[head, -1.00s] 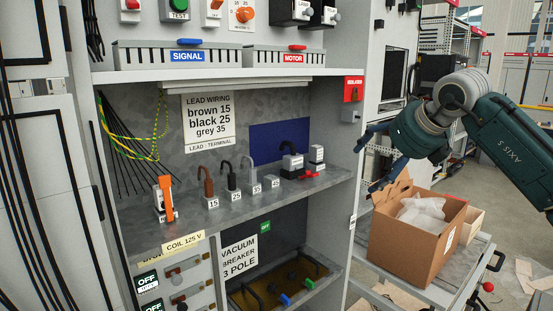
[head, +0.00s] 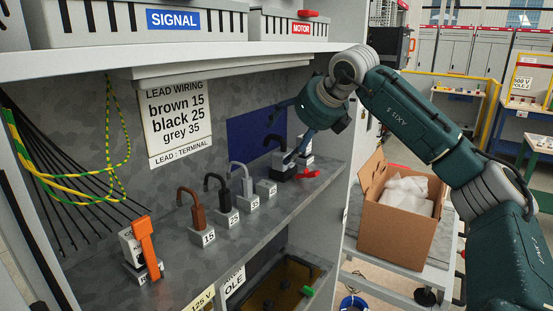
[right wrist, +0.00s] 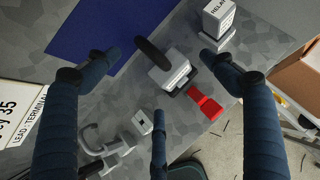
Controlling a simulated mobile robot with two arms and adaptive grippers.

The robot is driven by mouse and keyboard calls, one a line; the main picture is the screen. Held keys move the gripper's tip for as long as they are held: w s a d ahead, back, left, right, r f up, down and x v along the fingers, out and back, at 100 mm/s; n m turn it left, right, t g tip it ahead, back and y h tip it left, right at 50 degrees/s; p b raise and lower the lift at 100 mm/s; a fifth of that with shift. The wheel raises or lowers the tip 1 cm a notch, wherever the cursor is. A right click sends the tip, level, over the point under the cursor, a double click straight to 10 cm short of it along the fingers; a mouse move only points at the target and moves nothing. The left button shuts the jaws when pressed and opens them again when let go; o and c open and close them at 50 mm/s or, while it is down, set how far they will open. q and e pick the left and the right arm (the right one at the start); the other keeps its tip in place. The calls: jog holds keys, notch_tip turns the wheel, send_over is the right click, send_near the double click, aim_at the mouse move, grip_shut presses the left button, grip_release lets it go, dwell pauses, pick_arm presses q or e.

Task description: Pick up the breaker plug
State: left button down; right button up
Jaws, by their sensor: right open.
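A dark plug with a light top and a curved black cable, which I take for the breaker plug (head: 283,170), stands on the grey shelf in front of the blue panel. In the right wrist view the plug (right wrist: 167,68) is between my fingers, with a red tab (right wrist: 205,103) beside it. My right gripper (head: 289,140) is over the plug. It is open, with finger tips on either side and one finger below the plug in the wrist view; I cannot see contact. The plug's far side is partly hidden by a finger in the head view. My left gripper is out of view.
Brown (head: 192,208), black (head: 217,193) and grey (head: 241,180) leads stand on numbered blocks to the left. A relay block (right wrist: 218,20) stands close on the right. An orange-handled piece (head: 148,247) is far left. A cardboard box (head: 395,237) sits on a cart outside the cabinet.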

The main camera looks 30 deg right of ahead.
aim_at(280, 145)
jog(key=p+x, duration=0.2)
jog(key=x, duration=0.1)
jog(key=shift+w+r+p, duration=0.1)
jog(key=shift+w+p, duration=0.15)
jog(key=shift+p, duration=0.05)
jog(key=x, duration=0.2)
jog(key=shift+w+a+f, duration=0.15)
jog(key=shift+f, duration=0.1)
jog(key=shift+r, duration=0.1)
jog(key=c, duration=1.3)
jog(key=shift+r, duration=0.1)
jog(key=shift+c, duration=0.8)
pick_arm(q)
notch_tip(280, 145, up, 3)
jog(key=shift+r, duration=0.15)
pick_arm(e)
jog(key=shift+r, duration=0.1)
